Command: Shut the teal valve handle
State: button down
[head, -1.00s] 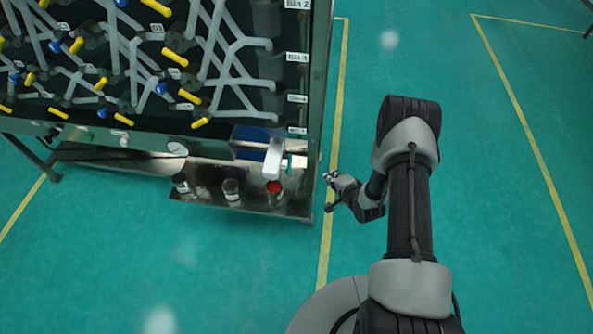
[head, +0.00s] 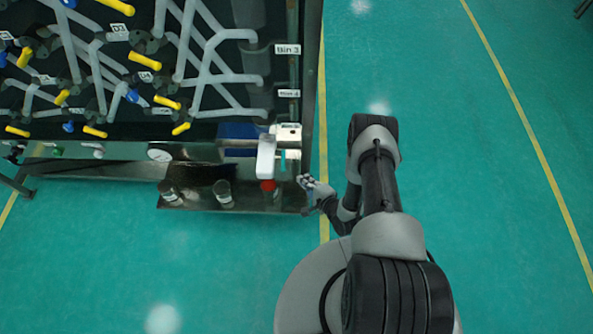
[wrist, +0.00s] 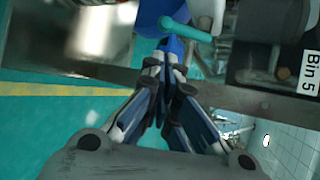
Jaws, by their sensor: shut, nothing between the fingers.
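The teal valve handle (head: 283,161) is a small bar at the right end of the rig, beside a white block-shaped part (head: 266,157). In the wrist view the teal handle (wrist: 186,31) is a rod with a rounded end, lying slanted across the top middle. My gripper (head: 304,181) is just right of and below the handle in the head view. In the wrist view my gripper (wrist: 168,52) is shut and empty, its fingertips pointing up just below the handle. I cannot tell whether they touch it.
A red round part (head: 268,185) sits below the white block, above a metal tray (head: 245,199) with jars. A rig post (head: 309,120) stands close to my arm.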

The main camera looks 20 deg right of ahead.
jog(key=b+x, duration=0.3)
jog(key=x, duration=0.6)
jog(key=shift+w+b, duration=0.3)
jog(key=shift+w, duration=0.1)
